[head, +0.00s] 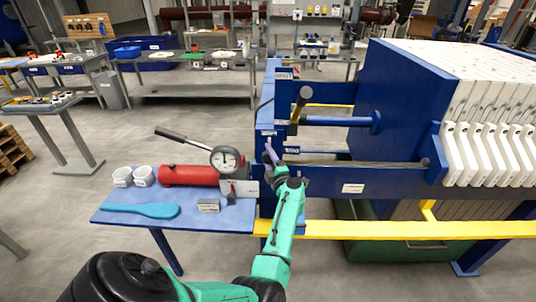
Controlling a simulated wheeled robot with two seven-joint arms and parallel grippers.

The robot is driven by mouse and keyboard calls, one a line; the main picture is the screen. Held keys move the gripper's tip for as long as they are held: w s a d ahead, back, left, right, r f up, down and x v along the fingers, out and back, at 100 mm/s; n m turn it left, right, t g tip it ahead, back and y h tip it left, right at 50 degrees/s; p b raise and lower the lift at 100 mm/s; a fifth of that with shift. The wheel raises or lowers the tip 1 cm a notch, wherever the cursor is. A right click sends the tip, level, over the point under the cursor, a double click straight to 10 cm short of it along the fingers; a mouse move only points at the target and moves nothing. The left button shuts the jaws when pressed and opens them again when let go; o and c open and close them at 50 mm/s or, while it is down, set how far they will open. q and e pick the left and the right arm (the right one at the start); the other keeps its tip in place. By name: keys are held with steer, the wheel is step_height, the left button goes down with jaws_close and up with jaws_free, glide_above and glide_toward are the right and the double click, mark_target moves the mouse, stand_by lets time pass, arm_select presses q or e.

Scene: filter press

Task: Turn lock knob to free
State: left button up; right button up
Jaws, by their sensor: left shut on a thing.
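My left gripper (274,160), at the end of the green arm, is up against the near left end of the blue filter press frame (345,181). It is shut on a small part there, which I take to be the lock knob; the jaws and wrist mostly hide it, and its turn angle cannot be read. A pale purple piece (270,151) shows at the jaws. My right gripper is not in view.
A blue side table (230,218) left of the press holds a red hand pump (190,174) with a gauge, two white cups and a blue scraper (142,210). A dark-tipped handle (299,105) stands above my gripper. A yellow rail (400,231) runs along the press front.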

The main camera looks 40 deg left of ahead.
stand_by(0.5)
arm_select(q)
steer(key=o, duration=1.4)
steer(key=shift+c, duration=0.2)
